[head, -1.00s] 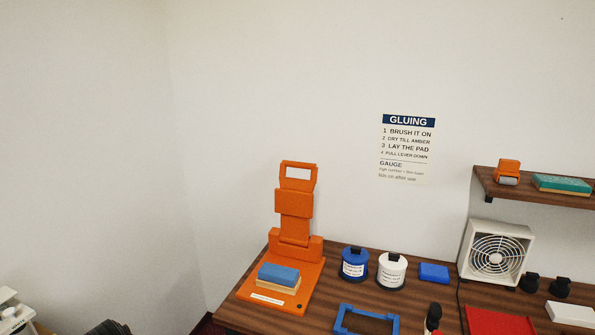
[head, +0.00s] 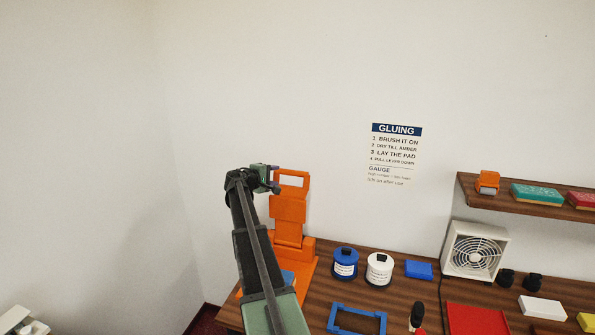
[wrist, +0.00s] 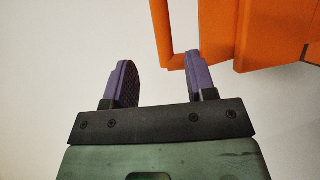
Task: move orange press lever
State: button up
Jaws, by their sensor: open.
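The orange press (head: 290,206) stands at the left end of the counter. Its lever is upright, with a loop handle (head: 305,180) at the top. My gripper (head: 277,180) is beside the upper left of the handle in the head view. In the wrist view my gripper (wrist: 160,80) is open, with two purple fingers and nothing between them. There the orange handle (wrist: 162,38) is ahead, its near bar close to the right finger; I cannot tell whether they touch. A blue pad (head: 288,276) on the press base is mostly hidden by my arm.
A blue jar (head: 345,263) and a white jar (head: 379,269) stand right of the press, near a blue block (head: 418,269) and a blue frame (head: 357,322). A fan (head: 474,250) stands under the shelf (head: 510,199). Bare wall is behind the press.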

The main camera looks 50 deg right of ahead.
aim_at(290, 173)
jog(key=b+x, duration=0.2)
jog(key=x, duration=0.8)
jog(key=shift+s+d+f+b, duration=0.1)
jog(key=shift+d+f+b, duration=0.1)
jog(key=shift+d+b, duration=0.15)
grip_shut()
